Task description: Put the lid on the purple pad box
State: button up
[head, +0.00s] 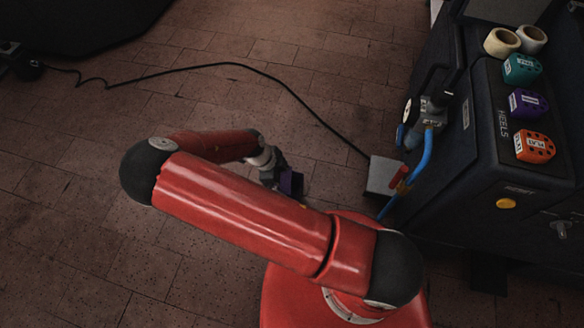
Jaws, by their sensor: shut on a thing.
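My gripper (281,177) shows in the head view behind my red arm, near the middle of the picture. It is shut on a dark purple piece (291,183). This piece is small and partly hidden by my arm, and I cannot tell whether it is a lid or a box. A purple rounded block with dark holes and a pale label (527,103) sits on the dark machine top at the right, well apart from my gripper. I cannot make out a purple pad box for certain.
A teal block (522,69) and an orange block (535,147) flank the purple block on the machine (478,125). Two tape rolls (502,42) lie behind them. A grey pedal-like box (383,176), a blue hose (423,158) and a black cable (232,64) are nearby.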

aim_at(289, 178)
jog(key=d, duration=0.1)
jog(key=m, duration=0.1)
jog(key=d+r+m, duration=0.1)
jog(key=shift+w+d+r+g, duration=0.1)
jog(key=shift+w+d+g, duration=0.2)
jog(key=shift+d+g, duration=0.1)
jog(key=shift+m, duration=0.3)
jog(key=shift+f+b, duration=1.35)
jog(key=shift+f, duration=0.55)
jog(key=shift+f, duration=0.45)
jog(key=shift+f+b, duration=0.45)
jog(key=shift+b, duration=0.1)
jog(key=shift+f, duration=0.15)
jog(key=o, duration=0.5)
jog(key=shift+s, duration=0.1)
